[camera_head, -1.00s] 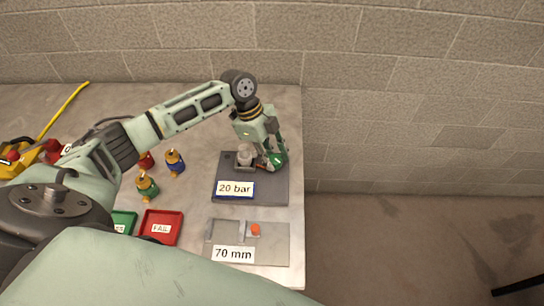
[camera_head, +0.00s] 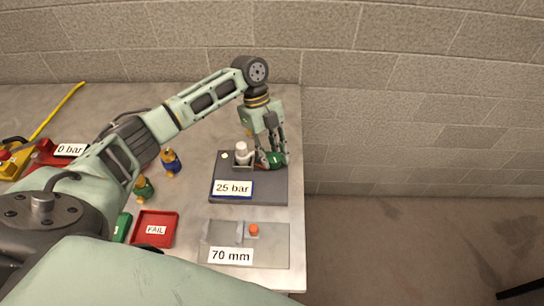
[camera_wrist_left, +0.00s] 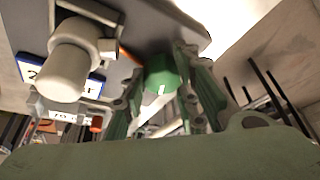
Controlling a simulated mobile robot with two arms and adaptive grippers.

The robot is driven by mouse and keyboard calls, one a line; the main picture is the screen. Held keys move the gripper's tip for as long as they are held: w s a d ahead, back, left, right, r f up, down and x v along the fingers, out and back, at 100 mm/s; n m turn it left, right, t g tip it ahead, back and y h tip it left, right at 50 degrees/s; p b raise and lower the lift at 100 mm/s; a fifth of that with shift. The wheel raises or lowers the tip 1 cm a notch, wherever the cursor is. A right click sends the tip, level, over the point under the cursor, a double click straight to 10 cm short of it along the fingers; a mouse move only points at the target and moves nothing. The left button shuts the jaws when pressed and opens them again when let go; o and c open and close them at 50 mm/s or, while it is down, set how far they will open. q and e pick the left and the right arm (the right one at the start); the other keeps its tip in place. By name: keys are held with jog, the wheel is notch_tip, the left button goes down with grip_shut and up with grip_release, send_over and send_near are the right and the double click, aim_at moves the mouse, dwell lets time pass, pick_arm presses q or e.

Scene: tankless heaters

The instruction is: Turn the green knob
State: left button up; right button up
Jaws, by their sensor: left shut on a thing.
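The green knob (camera_head: 277,159) sits at the right of a dark grey test plate (camera_head: 223,170) labelled 25 bar. It also shows in the left wrist view (camera_wrist_left: 162,74), with a pale mark on its face. My left gripper (camera_head: 271,158) points down from above and is shut on the knob, its fingers on either side of it. In the left wrist view the fingers (camera_wrist_left: 155,103) flank the knob. A white cylinder (camera_head: 242,153) stands in a metal holder just left of the knob. My right gripper is not in view.
A 70 mm gauge plate (camera_head: 275,252) with an orange button (camera_head: 254,230) lies in front. A wall stands behind.

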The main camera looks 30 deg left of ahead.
pick_arm(q)
jog(key=shift+s+a+f+m+g, duration=0.1)
jog(key=shift+s+f+m+g, duration=0.15)
jog(key=shift+m+g, duration=0.25)
jog(key=shift+b, duration=0.3)
jog(key=o, duration=1)
jog(key=shift+a+r, duration=0.1)
jog(key=shift+a, duration=0.05)
jog(key=shift+c, duration=0.2)
jog(key=shift+r, duration=0.1)
jog(key=shift+w+r, duration=0.15)
jog(key=shift+r, duration=0.1)
jog(key=v, duration=1.1)
jog(key=shift+r, duration=0.3)
